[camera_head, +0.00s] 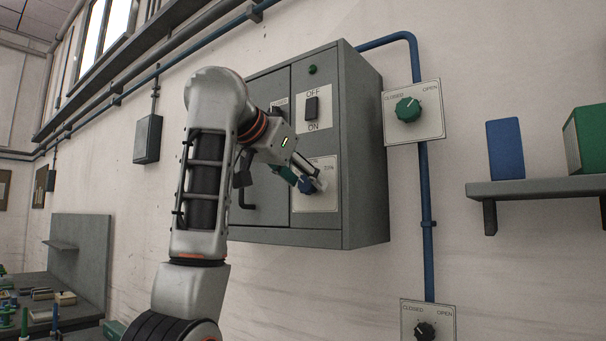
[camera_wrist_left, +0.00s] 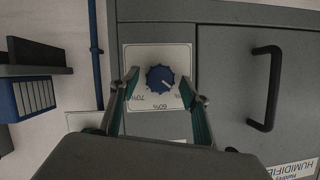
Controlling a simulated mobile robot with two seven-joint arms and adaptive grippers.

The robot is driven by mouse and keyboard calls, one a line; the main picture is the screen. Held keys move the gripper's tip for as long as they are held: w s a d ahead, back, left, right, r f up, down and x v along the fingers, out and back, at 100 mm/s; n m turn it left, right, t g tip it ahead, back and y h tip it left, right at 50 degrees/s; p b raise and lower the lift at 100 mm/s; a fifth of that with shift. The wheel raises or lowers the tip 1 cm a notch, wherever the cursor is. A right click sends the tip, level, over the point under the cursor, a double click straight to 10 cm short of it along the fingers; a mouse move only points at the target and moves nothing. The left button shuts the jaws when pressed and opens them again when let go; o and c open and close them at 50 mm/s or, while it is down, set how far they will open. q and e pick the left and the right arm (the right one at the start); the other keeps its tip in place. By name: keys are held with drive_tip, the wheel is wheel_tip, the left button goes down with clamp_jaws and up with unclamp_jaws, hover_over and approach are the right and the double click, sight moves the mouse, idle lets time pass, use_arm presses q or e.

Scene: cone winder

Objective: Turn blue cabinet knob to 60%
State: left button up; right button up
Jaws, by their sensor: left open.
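The blue knob (camera_head: 306,185) sits on a white dial plate (camera_head: 318,200) low on the grey cabinet (camera_head: 362,150). My right gripper is not in view.
An ON/OFF switch (camera_head: 311,107) and a green lamp (camera_head: 312,70) are above the knob. A bent door handle (camera_wrist_left: 265,88) is beside the dial. A green knob (camera_head: 408,109), a black knob (camera_head: 425,331) and a shelf (camera_head: 540,187) with boxes are right of the cabinet.

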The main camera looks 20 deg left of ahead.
use_arm(q)
drive_tip(key=shift+w, duration=0.1)
drive_tip(key=c, duration=1.1)
drive_tip(key=shift+f+m+t+y+b, duration=0.15)
drive_tip(key=shift+m+t+y+b, duration=0.15)
drive_tip(key=shift+m+y+b, duration=0.45)
drive_tip(key=shift+d+m+t+y+b, duration=0.15)
drive_tip(key=shift+m+t+y+b, duration=0.15)
drive_tip(key=shift+m+b, duration=0.45)
drive_tip(key=shift+d+m+t+y, duration=0.1)
drive_tip(key=shift+m+t+y, duration=0.25)
drive_tip(key=shift+m, duration=0.55)
drive_tip(key=shift+m+t+y, duration=0.35)
drive_tip(key=shift+m+y, duration=0.05)
drive_tip(key=shift+m, duration=0.6)
